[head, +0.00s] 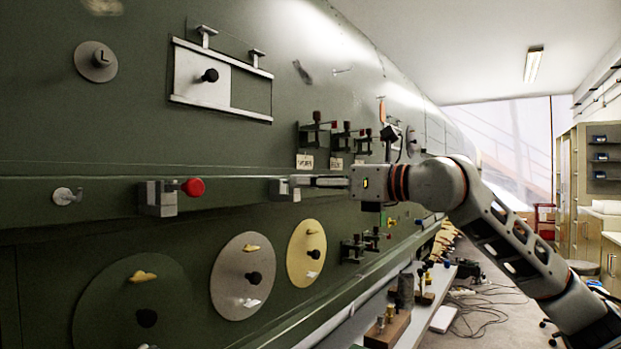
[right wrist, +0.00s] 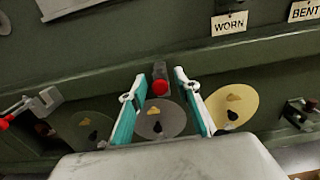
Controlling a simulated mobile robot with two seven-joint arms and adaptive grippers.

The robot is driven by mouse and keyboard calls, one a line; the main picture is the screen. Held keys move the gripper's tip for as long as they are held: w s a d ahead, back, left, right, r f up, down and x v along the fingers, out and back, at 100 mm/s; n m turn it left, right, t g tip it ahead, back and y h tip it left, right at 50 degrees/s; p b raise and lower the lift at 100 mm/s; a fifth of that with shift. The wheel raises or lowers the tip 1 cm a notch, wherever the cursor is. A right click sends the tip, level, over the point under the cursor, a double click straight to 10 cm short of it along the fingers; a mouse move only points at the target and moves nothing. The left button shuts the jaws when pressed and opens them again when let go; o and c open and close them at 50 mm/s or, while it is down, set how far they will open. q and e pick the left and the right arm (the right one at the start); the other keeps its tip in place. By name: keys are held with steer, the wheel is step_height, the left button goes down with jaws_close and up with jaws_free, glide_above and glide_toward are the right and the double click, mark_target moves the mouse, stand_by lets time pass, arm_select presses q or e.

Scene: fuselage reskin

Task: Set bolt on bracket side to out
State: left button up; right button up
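One bolt (head: 284,190) sits on the green rail, a grey block right at my right fingertips in the head view. In the right wrist view its dark body (right wrist: 159,68) and red knob (right wrist: 160,88) show between the fingers. My right gripper (head: 304,182) is open there, one finger on each side of the knob; I cannot tell contact. It also shows in the right wrist view (right wrist: 159,77). A second bolt (head: 158,197) with its red knob (head: 193,187) sticking out is further left on the rail. I cannot tell which bolt is on the bracket side. My left gripper is out of view.
A small metal fitting (head: 67,196) is at the far left. Round discs, including a tan one (head: 306,236), sit below the rail. A framed sliding plate (head: 203,82) is above. Tagged clamps, one marked WORN (head: 305,161), hang right. A cluttered bench (head: 410,310) stands below right.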

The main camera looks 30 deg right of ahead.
steer(key=shift+w, duration=0.15)
jaws_close()
steer(key=b+v, duration=0.1)
steer(key=v, duration=0.1)
steer(key=shift+s, duration=0.3)
jaws_free()
steer(key=shift+s+d, duration=0.15)
steer(key=shift+s, duration=0.05)
steer(key=shift+w, duration=0.1)
